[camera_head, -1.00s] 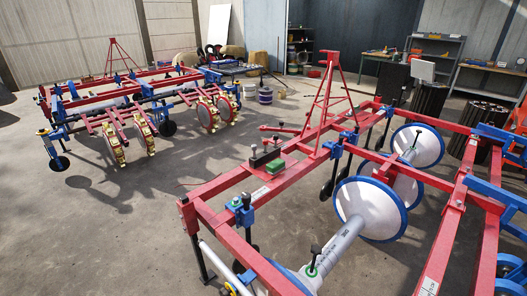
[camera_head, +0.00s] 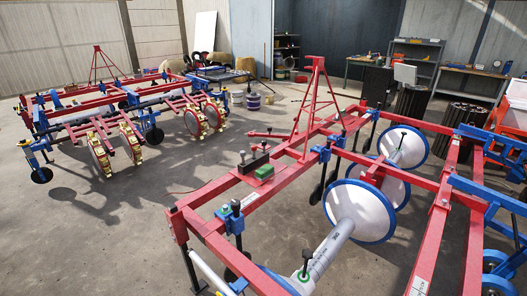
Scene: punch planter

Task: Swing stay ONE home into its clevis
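A large red and blue planter frame (camera_head: 213,240) fills the right and front. A red A-shaped mast (camera_head: 317,100) stands on its far beam. A short red bar (camera_head: 266,134) sticks out to the left at the foot of the mast. I cannot tell whether this bar is stay ONE, and no label can be read. A clevis cannot be made out at this size. On the beam lie a dark block (camera_head: 253,161) and a small green block (camera_head: 264,172). Neither of my grippers shows in the head view.
White discs with blue rims (camera_head: 359,211) hang on a grey shaft (camera_head: 333,245) inside the frame. A second planter (camera_head: 97,86) stands at the left. Bare concrete floor (camera_head: 115,230) lies between them. Workbenches (camera_head: 466,85) and buckets (camera_head: 253,101) stand at the back.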

